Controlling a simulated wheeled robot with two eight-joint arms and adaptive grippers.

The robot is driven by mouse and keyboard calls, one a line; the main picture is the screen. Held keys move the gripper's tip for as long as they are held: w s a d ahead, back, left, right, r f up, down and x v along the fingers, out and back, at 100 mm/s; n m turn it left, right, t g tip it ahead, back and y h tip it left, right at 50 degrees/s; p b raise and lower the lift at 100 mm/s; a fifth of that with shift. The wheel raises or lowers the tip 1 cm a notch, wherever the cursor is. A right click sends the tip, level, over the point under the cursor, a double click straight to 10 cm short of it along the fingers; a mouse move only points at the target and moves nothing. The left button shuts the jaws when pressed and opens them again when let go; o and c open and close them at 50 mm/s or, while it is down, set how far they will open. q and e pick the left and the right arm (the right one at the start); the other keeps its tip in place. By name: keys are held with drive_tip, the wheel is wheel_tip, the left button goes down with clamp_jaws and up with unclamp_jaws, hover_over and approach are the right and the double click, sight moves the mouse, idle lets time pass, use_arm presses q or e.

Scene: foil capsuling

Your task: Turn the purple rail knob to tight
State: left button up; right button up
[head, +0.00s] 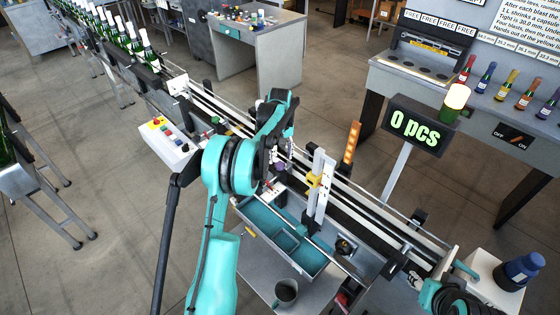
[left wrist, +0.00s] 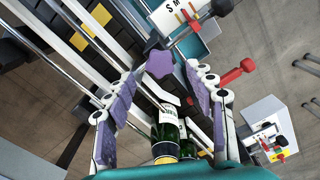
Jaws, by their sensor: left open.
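The purple knob (left wrist: 159,64) has a lobed rim and shows between the fingertips of my left gripper (left wrist: 160,78) in the left wrist view. The gripper is open, with one purple-padded finger on each side of the knob and a gap to both. In the head view the knob (head: 280,167) is a small purple spot just below my left gripper (head: 274,150), by the conveyor rail. Part of my right arm shows at the lower right; its gripper (head: 414,281) is small and its jaws are unclear.
Green bottles (left wrist: 168,132) stand below the fingers in the left wrist view. A red-handled lever (left wrist: 236,72) is right of the right finger. In the head view a white post with a yellow clamp (head: 314,181) and a teal tray (head: 262,218) are close by.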

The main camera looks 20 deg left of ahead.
sight(280, 164)
use_arm(q)
drive_tip(key=shift+f, duration=1.8)
drive_tip(key=shift+c, duration=0.4)
drive_tip(key=c, duration=1.1)
